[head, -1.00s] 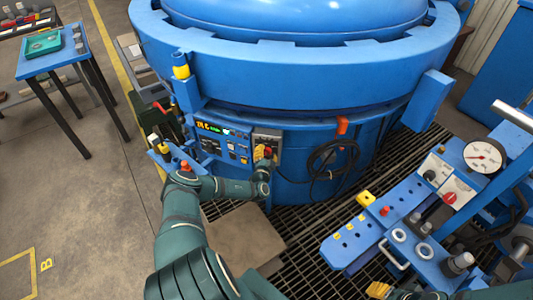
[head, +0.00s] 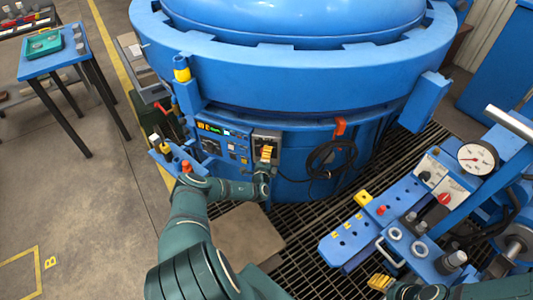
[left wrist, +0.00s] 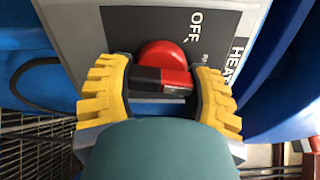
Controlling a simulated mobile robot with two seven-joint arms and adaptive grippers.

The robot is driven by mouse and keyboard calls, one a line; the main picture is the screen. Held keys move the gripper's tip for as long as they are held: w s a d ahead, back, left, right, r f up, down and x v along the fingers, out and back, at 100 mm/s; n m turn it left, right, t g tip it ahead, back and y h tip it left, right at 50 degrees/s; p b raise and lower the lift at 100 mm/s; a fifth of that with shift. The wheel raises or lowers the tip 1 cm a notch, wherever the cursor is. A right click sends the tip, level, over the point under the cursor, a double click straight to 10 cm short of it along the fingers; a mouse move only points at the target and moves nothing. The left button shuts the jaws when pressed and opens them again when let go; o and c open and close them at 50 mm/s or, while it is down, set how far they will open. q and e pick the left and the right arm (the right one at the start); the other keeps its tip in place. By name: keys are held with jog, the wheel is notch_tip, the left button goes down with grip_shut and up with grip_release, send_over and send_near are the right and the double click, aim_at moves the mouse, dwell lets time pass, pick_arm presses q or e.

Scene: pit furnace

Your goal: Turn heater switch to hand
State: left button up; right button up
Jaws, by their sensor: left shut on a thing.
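The heater switch (left wrist: 163,58) is a red knob with a dark and red grip bar. It is on a grey panel with a dark label plate (left wrist: 225,22) reading OFF and part of HEAT. My left gripper (left wrist: 162,88) has its yellow fingers on both sides of the knob and is shut on it. In the head view my left gripper (head: 266,153) is at the switch box on the furnace front, hiding the knob. The hand setting cannot be read. My right gripper (head: 380,284) shows only partly at the bottom edge; its opening is unclear.
The blue furnace (head: 300,90) fills the back. A control panel (head: 222,143) with a lit display is left of the switch. A black cable coil (head: 332,158) hangs to its right. A blue gauge stand (head: 420,215) is at the right. Grating covers the floor between.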

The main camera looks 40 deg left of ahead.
pick_arm(q)
jog(key=m+p, duration=0.1)
jog(key=m, duration=0.4)
jog(key=shift+f, duration=0.15)
jog(key=shift+s+f+m+p, duration=0.1)
jog(key=shift+m+p, duration=0.55)
jog(key=shift+m, duration=1.05)
jog(key=o, duration=1.2)
jog(key=v, duration=1.2)
